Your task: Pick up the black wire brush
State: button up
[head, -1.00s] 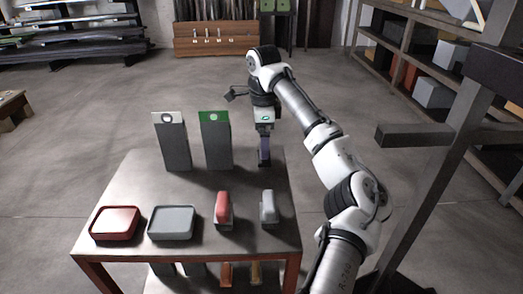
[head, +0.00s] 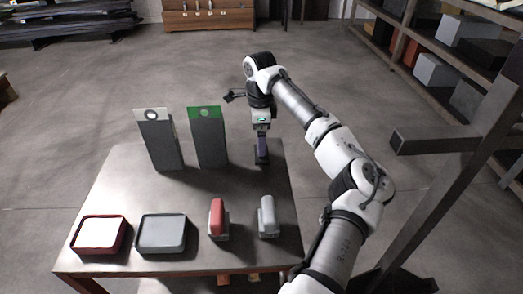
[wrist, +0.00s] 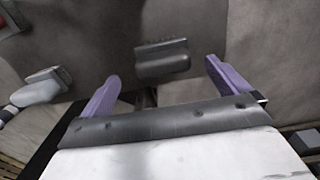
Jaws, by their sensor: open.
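The black wire brush (wrist: 162,62) shows in the wrist view as a dark block with a ridged edge, ahead of and between my fingertips. In the head view it is hard to make out: a small dark shape (head: 262,158) is at the tabletop right under my gripper (head: 262,148), largely hidden by the fingers. My gripper points down at the back right of the table. Its two purple fingers also show in the wrist view (wrist: 162,72), spread wide apart with nothing held. I cannot tell whether they touch the brush.
On the table (head: 120,185) stand two dark upright boxes, one white-topped (head: 160,140), one green-topped (head: 209,138), left of my gripper. A red brush (head: 217,218), a grey brush (head: 267,217), a red tray (head: 99,250) and a grey tray (head: 161,248) sit along the front.

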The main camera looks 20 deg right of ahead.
jog(key=shift+w+d+f+p, duration=0.1)
jog(key=shift+f+p, duration=0.45)
jog(key=shift+f, duration=1.05)
jog(key=shift+d+f+p, duration=0.1)
jog(key=shift+f+p, duration=0.4)
jog(key=shift+f, duration=1.1)
jog(key=c, duration=1.2)
jog(key=shift+o, duration=0.2)
jog(key=shift+r, duration=0.1)
notch_tip(320, 180, up, 20)
jog(key=b, duration=0.2)
jog(key=shift+b, duration=0.4)
jog(key=o, duration=0.4)
jog(key=shift+c, duration=0.7)
